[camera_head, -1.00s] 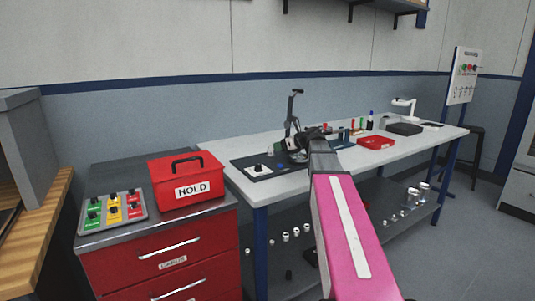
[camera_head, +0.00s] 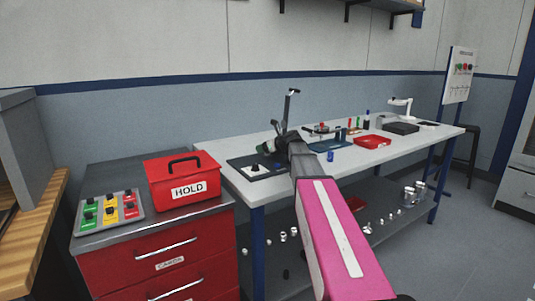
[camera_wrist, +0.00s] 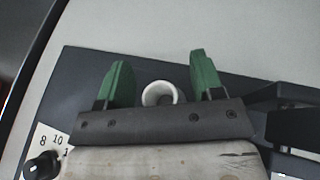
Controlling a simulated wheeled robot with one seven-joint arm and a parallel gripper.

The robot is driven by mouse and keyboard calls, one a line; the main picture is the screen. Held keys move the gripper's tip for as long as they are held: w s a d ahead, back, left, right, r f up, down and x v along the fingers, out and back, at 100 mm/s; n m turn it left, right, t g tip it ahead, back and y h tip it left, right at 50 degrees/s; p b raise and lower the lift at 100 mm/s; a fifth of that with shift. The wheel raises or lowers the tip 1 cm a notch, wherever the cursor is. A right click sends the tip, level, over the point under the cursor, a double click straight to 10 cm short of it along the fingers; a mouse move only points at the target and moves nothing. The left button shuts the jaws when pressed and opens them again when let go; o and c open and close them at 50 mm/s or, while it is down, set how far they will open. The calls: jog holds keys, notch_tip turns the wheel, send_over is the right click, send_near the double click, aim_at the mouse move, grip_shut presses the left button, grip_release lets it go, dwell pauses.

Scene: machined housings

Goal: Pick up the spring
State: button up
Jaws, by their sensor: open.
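My gripper (camera_wrist: 158,80) is open, with its two green fingers apart in the wrist view. A small white ring-shaped part (camera_wrist: 160,87) shows between the fingers, partly hidden behind the gripper's dark front edge. I cannot make out coils, so I cannot tell whether it is the spring. In the head view my gripper (camera_head: 264,148) is over the left end of the workbench, above a dark plate with a dial (camera_head: 240,163); the plate also shows in the wrist view (camera_wrist: 75,85). No other spring can be made out.
A black stand with an upright post (camera_head: 287,105) is close behind my gripper. A small blue cylinder (camera_head: 330,156), a blue tray (camera_head: 318,147) and a red tray (camera_head: 372,141) are to the right on the workbench (camera_head: 385,158). A red HOLD box (camera_head: 183,181) is on the left cabinet.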

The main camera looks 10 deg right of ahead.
jog(key=c, duration=1.1)
jog(key=shift+r, duration=0.15)
